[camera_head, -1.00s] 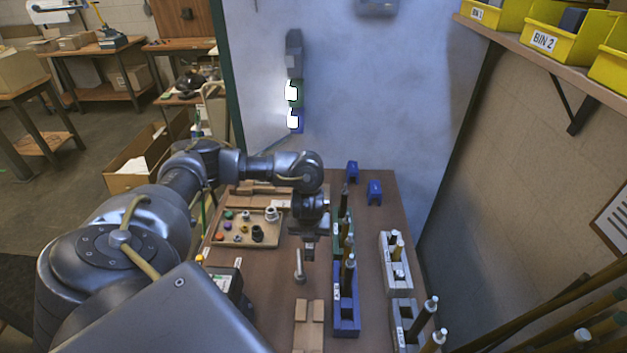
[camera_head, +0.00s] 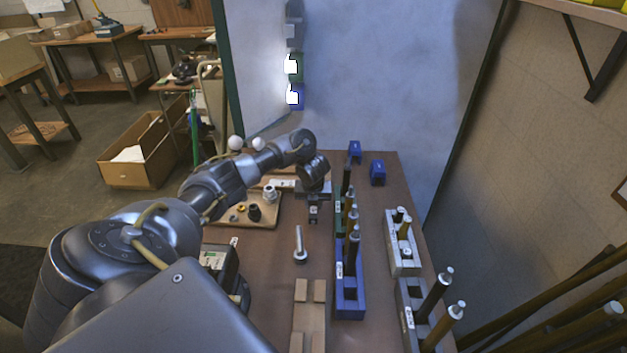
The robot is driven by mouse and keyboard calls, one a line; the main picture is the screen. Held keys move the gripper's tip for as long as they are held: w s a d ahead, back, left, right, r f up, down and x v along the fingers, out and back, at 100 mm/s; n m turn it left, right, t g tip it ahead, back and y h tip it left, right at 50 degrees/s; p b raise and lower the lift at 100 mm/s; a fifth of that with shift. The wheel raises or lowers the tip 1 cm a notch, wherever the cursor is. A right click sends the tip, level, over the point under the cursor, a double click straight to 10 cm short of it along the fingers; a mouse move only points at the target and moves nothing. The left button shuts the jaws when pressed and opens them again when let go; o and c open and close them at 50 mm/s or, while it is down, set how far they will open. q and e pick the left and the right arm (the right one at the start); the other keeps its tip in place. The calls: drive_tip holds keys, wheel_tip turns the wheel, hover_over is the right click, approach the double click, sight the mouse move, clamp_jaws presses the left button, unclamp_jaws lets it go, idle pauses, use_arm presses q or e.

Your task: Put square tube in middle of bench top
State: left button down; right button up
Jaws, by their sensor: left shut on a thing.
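My left gripper (camera_head: 313,214) points down over the middle of the brown bench top (camera_head: 271,270). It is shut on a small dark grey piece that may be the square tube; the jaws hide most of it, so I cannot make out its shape. Whether the piece touches the bench top I cannot tell. A silver upright part with a round foot (camera_head: 300,244) stands just in front of the gripper. My right gripper is not in view.
A blue rack (camera_head: 350,309) and a green rack (camera_head: 339,226) with upright tubes stand close on the gripper's right. A grey rack (camera_head: 416,268) lies further right. A parts tray (camera_head: 264,220) is to the left, and a wooden fixture (camera_head: 308,318) is in front.

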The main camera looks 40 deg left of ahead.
use_arm(q)
wheel_tip(320, 180, down, 2)
drive_tip(key=shift+s, duration=0.1)
drive_tip(key=shift+f, duration=0.25)
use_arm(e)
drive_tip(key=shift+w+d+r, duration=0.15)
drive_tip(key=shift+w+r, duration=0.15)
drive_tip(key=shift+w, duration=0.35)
use_arm(q)
drive_tip(key=c, duration=1.1)
unclamp_jaws()
drive_tip(key=shift+c, duration=0.2)
